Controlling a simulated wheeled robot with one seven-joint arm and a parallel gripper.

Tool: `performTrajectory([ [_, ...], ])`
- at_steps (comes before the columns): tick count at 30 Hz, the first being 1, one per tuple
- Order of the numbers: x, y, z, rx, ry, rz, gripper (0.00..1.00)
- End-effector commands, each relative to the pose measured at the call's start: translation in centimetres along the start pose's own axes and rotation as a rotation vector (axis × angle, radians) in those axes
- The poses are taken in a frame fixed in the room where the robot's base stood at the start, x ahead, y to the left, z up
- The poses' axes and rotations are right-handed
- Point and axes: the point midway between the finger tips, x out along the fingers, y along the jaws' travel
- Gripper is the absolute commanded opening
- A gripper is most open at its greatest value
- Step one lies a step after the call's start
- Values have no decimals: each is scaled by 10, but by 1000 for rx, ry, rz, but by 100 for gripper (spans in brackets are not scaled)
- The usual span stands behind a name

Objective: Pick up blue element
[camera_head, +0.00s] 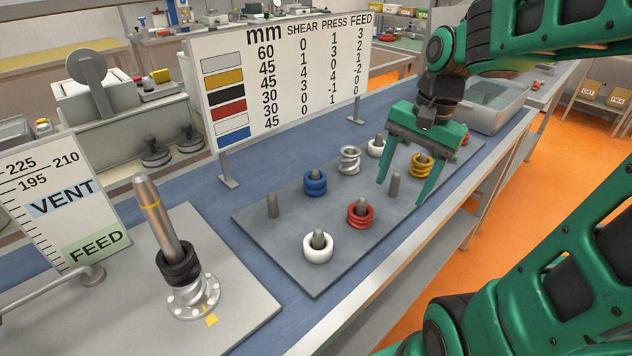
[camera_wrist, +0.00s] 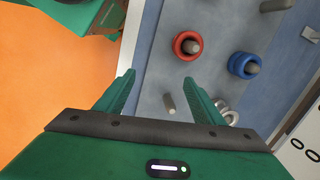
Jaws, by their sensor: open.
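The blue element (camera_head: 315,184) is a ring-shaped piece on a grey peg, left of the silver coil on the grey board. It also shows in the wrist view (camera_wrist: 242,65), right of the red element. My green gripper (camera_head: 404,194) is open and empty above the right half of the board, with a bare peg (camera_head: 394,186) between its fingers in the head view. In the wrist view my gripper (camera_wrist: 158,78) has its fingers spread wide, apart from the blue element.
The board (camera_head: 317,283) also bears a red element (camera_head: 360,215), white elements, a silver coil (camera_head: 349,160) and a yellow element (camera_head: 421,165) on pegs. A sign (camera_head: 280,80) stands behind it. A grey bin (camera_head: 495,108) sits at right.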

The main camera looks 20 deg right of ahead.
Motion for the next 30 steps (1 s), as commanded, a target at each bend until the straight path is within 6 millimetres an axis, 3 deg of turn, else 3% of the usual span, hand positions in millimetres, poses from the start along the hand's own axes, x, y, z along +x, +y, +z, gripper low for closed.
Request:
performTrajectory([
  [3,-4,-39,-4,136,-36,-28,62],
  [9,-9,-99,-4,367,-121,-58,62],
  [15,-12,-144,1,565,-211,-59,62],
  [23,-14,-168,6,689,-274,-46,62],
  [30,15,-173,14,701,-279,-41,62],
])
